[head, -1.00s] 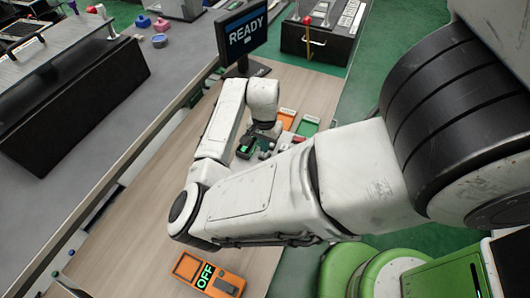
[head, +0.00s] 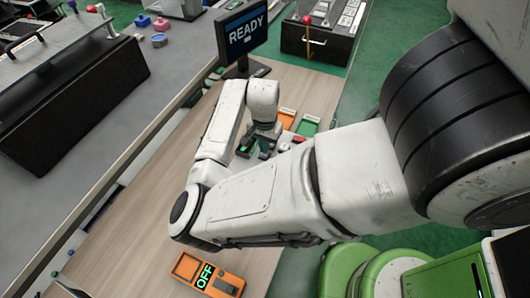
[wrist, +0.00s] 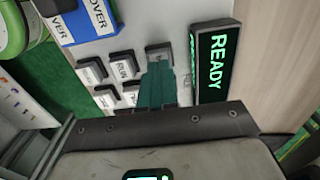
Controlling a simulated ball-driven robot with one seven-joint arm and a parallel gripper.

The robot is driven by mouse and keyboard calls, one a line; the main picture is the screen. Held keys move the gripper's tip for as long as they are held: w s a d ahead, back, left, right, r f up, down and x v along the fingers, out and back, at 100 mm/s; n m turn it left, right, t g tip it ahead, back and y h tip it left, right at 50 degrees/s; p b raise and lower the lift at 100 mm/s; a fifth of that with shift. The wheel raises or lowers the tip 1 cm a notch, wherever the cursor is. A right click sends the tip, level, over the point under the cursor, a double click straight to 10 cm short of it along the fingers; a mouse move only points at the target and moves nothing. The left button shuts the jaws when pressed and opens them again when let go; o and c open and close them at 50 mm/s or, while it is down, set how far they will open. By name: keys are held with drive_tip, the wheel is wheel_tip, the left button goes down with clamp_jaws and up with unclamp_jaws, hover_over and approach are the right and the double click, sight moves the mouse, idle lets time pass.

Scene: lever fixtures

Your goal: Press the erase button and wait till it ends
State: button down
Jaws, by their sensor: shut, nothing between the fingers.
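A pale button panel (wrist: 134,46) fills the middle of the wrist view. Several grey buttons stand on it, one labelled RUN (wrist: 124,65). The other labels are blurred or partly covered, and I cannot read which is the erase button. My gripper (wrist: 159,72) is shut and empty, its green fingers over the panel just below a top grey button (wrist: 159,50). I cannot tell whether the tips touch a button. A dark display (wrist: 211,64) beside the buttons reads READY in green. In the head view my arm hides most of the panel.
A monitor (head: 245,35) at the back of the wooden table (head: 140,215) also reads READY. An orange device (head: 208,275) near the front shows OFF. Orange and green trays (head: 308,125) lie beyond my arm.

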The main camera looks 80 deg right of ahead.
drive_tip(key=shift+f+b, duration=0.4)
drive_tip(key=shift+f, duration=0.25)
drive_tip(key=shift+r, duration=0.15)
wheel_tip(320, 180, up, 8)
drive_tip(key=p, duration=0.7)
idle(0.7)
